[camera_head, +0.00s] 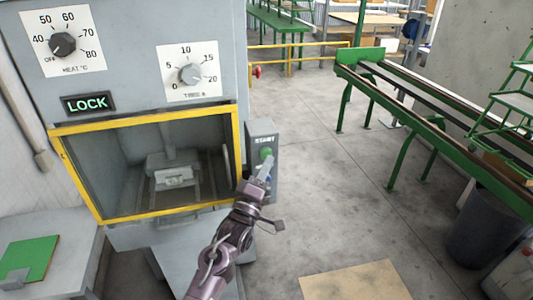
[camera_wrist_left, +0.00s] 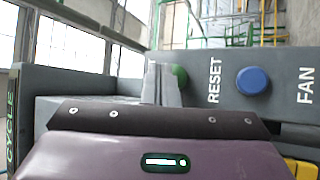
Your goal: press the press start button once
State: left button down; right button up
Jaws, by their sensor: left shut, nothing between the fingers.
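The green start button (camera_head: 266,153) is on the grey control box (camera_head: 262,130) at the right side of the press, below the word START. My left gripper (camera_head: 267,165) is shut and empty, its tips just below the green button in the head view. In the left wrist view, the fingertips (camera_wrist_left: 161,72) overlap the left part of the green button (camera_wrist_left: 180,76). I cannot tell whether they touch it. My right gripper is not in view.
A blue button (camera_wrist_left: 252,80) marked RESET is beside the green one, with a FAN label beyond. The press has a yellow-framed window (camera_head: 237,130), a lit LOCK sign (camera_head: 88,103), a heat dial (camera_head: 62,44) and a timer dial (camera_head: 191,74).

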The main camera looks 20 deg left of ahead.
pick_arm(q)
jog(key=shift+d, duration=0.1)
jog(key=shift+s+d+p, duration=0.35)
jog(key=shift+s+d, duration=0.1)
jog(key=shift+s, duration=0.25)
jog(key=shift+s+d+p, duration=0.3)
jog(key=shift+s+d, duration=0.2)
jog(key=shift+s, duration=0.25)
jog(key=shift+s+d+p, duration=0.35)
jog(key=shift+s+d, duration=0.1)
jog(key=shift+s, duration=0.25)
